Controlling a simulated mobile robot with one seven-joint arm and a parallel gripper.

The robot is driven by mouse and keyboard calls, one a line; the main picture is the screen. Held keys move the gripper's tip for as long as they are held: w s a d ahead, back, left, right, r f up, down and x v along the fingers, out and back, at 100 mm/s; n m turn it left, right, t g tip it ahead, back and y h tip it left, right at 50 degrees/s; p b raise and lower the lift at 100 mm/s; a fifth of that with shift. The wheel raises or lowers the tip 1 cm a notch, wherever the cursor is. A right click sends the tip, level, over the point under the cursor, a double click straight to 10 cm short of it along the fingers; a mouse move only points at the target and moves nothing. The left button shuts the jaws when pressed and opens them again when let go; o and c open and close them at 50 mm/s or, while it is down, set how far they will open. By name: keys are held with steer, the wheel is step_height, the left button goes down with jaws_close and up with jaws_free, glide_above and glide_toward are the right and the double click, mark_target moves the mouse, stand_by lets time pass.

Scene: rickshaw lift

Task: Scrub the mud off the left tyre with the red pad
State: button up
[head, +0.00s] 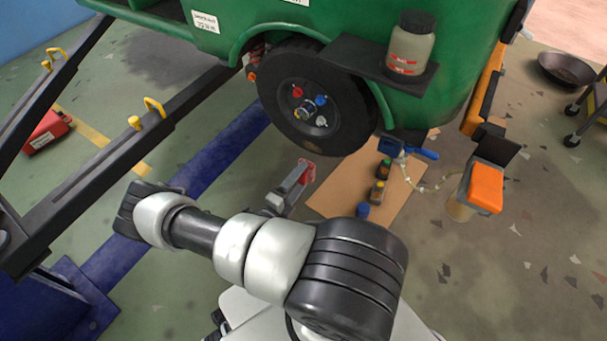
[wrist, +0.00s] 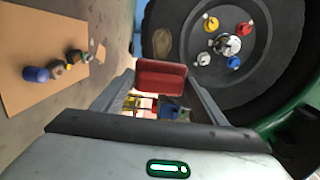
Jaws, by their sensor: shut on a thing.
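The black tyre (head: 340,112) is mounted under the green rickshaw body. Its hub carries red, blue and white coloured nuts in the head view, and a yellow one also shows in the wrist view. A brown mud patch (head: 319,143) is on the lower part of the tyre; it also shows in the wrist view (wrist: 163,42). My gripper (head: 297,178) is shut on the red pad (wrist: 161,75), which it holds just below and left of the tyre's bottom. The pad appears apart from the mud patch.
A cardboard sheet (head: 345,190) with several small bottles lies on the floor right of my gripper. A jar (head: 410,45) stands on the black ledge above the tyre. An orange-topped container (head: 485,188) is farther right.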

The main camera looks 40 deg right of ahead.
steer(key=shift+s+a, duration=0.1)
steer(key=shift+a, duration=0.05)
stand_by(0.4)
steer(key=shift+b+x, duration=0.85)
steer(key=shift+x, duration=2.7)
steer(key=shift+b+x, duration=0.3)
steer(key=shift+x, duration=0.7)
